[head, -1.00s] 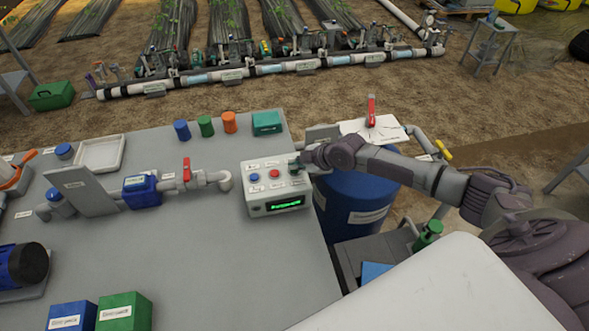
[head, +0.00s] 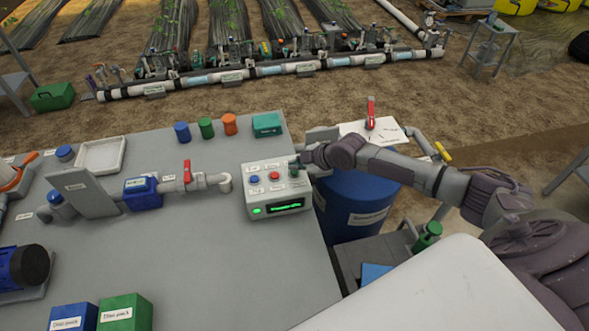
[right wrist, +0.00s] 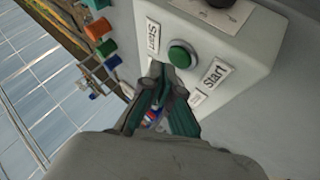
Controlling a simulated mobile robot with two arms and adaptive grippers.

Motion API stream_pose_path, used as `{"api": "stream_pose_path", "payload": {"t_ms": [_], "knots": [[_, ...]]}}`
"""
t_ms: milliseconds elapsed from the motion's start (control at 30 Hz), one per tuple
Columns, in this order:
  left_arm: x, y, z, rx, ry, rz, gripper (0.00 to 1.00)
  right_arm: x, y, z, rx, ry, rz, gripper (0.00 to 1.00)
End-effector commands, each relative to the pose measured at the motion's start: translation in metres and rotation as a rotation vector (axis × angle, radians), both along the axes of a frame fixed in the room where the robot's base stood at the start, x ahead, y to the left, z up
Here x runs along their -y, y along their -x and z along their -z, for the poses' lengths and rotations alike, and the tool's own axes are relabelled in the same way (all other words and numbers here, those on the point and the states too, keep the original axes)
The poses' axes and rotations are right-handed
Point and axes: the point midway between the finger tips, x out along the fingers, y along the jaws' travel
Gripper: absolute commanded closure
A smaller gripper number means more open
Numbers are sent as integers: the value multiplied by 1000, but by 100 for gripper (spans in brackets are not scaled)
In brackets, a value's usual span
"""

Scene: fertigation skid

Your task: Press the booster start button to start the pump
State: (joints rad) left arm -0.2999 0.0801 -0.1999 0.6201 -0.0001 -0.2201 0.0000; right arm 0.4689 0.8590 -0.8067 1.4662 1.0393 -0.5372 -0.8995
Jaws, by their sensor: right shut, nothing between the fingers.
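The grey control box (head: 250,197) stands at the right edge of the table. Its top carries a blue button (head: 255,179), a red button (head: 274,175) and a green button (head: 294,172). In the right wrist view the green button (right wrist: 182,54) has labels reading "Start" on both sides. A green lamp (head: 256,211) is lit on the box front, beside a display (head: 284,206) with green text too small to read. My right gripper (right wrist: 158,72) is shut and empty, with its tips close beside the green button and not covering it. My left gripper is not in view.
A pipe with a red-handled valve (head: 187,173) stands left of the box. Blue, green and orange caps (head: 230,124) and a teal box (head: 267,125) lie behind it. A blue barrel (head: 352,205) stands off the table's right edge.

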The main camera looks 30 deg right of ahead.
Motion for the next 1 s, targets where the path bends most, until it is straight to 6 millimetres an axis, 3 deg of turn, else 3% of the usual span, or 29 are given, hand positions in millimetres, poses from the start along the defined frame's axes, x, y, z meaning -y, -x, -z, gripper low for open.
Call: {"api": "stream_pose_path", "payload": {"t_ms": [367, 833, 1000], "knots": [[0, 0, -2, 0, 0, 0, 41, 0, 0, -3, 1, 0, 1, 100], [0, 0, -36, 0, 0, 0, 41, 0, -1, -48, 3, 0, 1, 100], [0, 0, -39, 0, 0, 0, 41, 0, 0, -53, 1, -1, 1, 100]]}}
